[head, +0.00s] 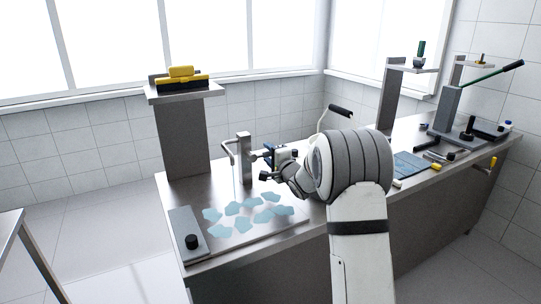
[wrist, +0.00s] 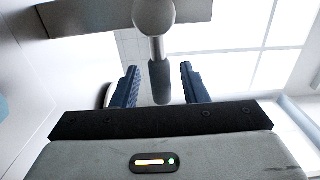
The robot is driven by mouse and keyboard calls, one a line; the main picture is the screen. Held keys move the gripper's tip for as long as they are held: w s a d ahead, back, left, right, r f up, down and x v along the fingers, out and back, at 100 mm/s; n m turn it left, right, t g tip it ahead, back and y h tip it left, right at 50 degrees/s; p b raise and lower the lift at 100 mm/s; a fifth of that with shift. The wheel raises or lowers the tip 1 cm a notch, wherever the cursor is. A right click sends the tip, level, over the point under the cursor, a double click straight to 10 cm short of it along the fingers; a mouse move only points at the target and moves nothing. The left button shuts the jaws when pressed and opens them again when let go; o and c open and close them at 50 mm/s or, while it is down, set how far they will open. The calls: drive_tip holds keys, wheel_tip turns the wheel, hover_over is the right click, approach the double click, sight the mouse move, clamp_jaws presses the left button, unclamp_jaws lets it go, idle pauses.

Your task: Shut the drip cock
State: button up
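A metal post (head: 244,160) with a bent pipe (head: 229,150) stands on the steel bench in the head view; it looks like the drip cock's body. My gripper (head: 268,157) is just right of the post. In the wrist view a grey cylindrical handle (wrist: 160,82) hangs from a rounded metal end (wrist: 153,14), probably the cock's lever. My gripper (wrist: 160,86) is open, with one blue finger on each side of this handle. Gaps show between handle and fingers. The cock's valve is too small to make out, and my wrist hides part of the bench behind it.
Blue irregular pieces (head: 246,208) lie on the steel bench (head: 212,247) in front of the post. A black knob (head: 192,242) is at the front left. A black-handled bent lever (head: 340,111) rises behind my arm. A tall pedestal (head: 184,135) stands back left.

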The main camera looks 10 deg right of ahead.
drive_tip(key=shift+w, duration=0.15)
drive_tip(key=shift+c, duration=0.4)
clamp_jaws()
